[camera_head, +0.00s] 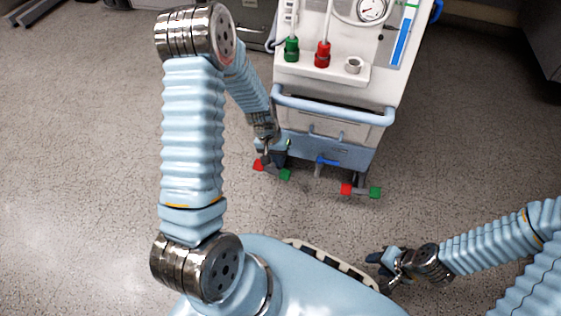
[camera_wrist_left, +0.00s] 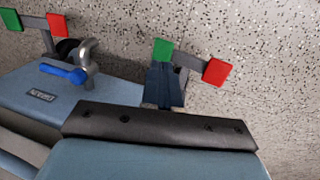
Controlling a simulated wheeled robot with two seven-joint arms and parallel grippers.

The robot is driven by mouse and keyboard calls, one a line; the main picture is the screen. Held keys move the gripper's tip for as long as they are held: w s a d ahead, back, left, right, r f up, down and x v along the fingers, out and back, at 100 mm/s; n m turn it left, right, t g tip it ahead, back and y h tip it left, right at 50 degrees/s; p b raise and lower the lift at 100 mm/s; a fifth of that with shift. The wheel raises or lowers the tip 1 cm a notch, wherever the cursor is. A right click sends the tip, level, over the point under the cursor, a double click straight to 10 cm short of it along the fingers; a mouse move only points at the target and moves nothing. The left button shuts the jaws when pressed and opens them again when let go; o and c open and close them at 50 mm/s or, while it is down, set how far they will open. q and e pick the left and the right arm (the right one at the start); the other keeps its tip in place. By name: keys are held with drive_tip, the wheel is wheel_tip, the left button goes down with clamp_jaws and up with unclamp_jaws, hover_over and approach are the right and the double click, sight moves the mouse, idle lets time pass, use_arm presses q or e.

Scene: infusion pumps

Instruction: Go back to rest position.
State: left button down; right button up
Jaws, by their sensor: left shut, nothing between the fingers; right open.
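My left gripper (camera_head: 270,157) hangs down at the front of the pump cart, just above and in front of its left red-and-green pedal. Its dark blue fingers (camera_wrist_left: 164,84) in the left wrist view are shut with nothing between them. I cannot tell from these views whether they touch the pedal. My left arm rises high at the left and bends down to the cart. My right gripper (camera_head: 377,262) is low at the right, beside my own base, and is open and empty. It is apart from the cart.
The white-and-blue pump cart (camera_head: 336,105) stands ahead, with a blue front handle, green and red knobs and a gauge. Its left pedal (camera_wrist_left: 190,62) and right pedal (camera_head: 360,190) stick out low at the front. Speckled floor (camera_head: 80,150) is clear to the left and right.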

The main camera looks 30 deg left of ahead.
idle(0.4)
use_arm(q)
drive_tip(key=s+d+f+h+p, duration=0.1)
drive_tip(key=s+d+f, duration=0.2)
drive_tip(key=s+d, duration=0.45)
drive_tip(key=s+d+f+h, duration=0.1)
drive_tip(key=s+d+f, duration=0.1)
drive_tip(key=s+d, duration=0.55)
wheel_tip(320, 180, up, 11)
drive_tip(key=w+m+p, duration=0.1)
drive_tip(key=p, duration=1.1)
drive_tip(key=shift+w+d+r, duration=0.15)
drive_tip(key=shift+d, duration=0.25)
